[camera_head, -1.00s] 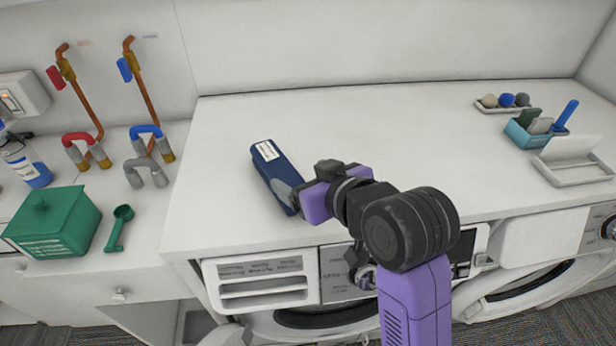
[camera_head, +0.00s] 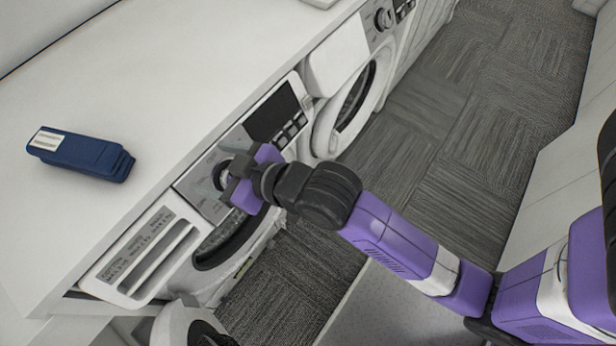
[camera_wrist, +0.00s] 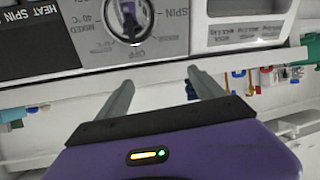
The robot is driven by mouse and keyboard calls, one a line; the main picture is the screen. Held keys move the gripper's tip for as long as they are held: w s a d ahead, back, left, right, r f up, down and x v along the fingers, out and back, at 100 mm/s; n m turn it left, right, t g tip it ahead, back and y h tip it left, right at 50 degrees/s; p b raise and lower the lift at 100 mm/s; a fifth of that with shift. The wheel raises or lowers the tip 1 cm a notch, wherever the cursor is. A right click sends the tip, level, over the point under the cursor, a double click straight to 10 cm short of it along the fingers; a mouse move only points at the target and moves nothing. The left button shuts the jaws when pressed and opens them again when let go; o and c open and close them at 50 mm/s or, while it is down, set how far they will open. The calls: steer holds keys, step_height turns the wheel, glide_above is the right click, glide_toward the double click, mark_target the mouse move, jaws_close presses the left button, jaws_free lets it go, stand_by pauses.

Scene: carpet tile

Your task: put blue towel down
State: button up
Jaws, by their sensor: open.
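The blue towel (camera_head: 82,155) is a dark blue folded bundle with a white label at one end. It lies flat on the white countertop (camera_head: 160,80), near its front edge, in the head view. My gripper (camera_head: 222,178) is apart from the towel, to its right and lower, in front of the washing machine panel by the dial. The wrist view shows its two grey fingers (camera_wrist: 160,80) spread, with nothing between them. I cannot make out the towel in the wrist view.
The washer's dial (camera_wrist: 128,18) and panel are close to my fingers. A detergent drawer (camera_head: 145,258) is at the panel's left. A second machine with a round door (camera_head: 352,105) stands further right. Carpeted floor (camera_head: 470,130) is open beyond. The countertop around the towel is clear.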

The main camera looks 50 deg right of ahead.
steer(key=s+d+f+m+t+h, duration=0.1)
steer(key=s+d+f, duration=0.1)
steer(key=s, duration=0.6)
steer(key=s+d+f+h, duration=0.1)
steer(key=s+d, duration=0.2)
steer(key=s, duration=0.5)
steer(key=s+r+m, duration=0.1)
steer(key=s+r, duration=0.3)
steer(key=s, duration=0.8)
steer(key=shift+d+r+m+t+h, duration=0.15)
steer(key=shift+r+m+t+h, duration=0.15)
steer(key=shift+r+m+t, duration=0.1)
step_height(320, 180, down, 2)
steer(key=shift+f+b, duration=0.15)
steer(key=shift+b, duration=0.95)
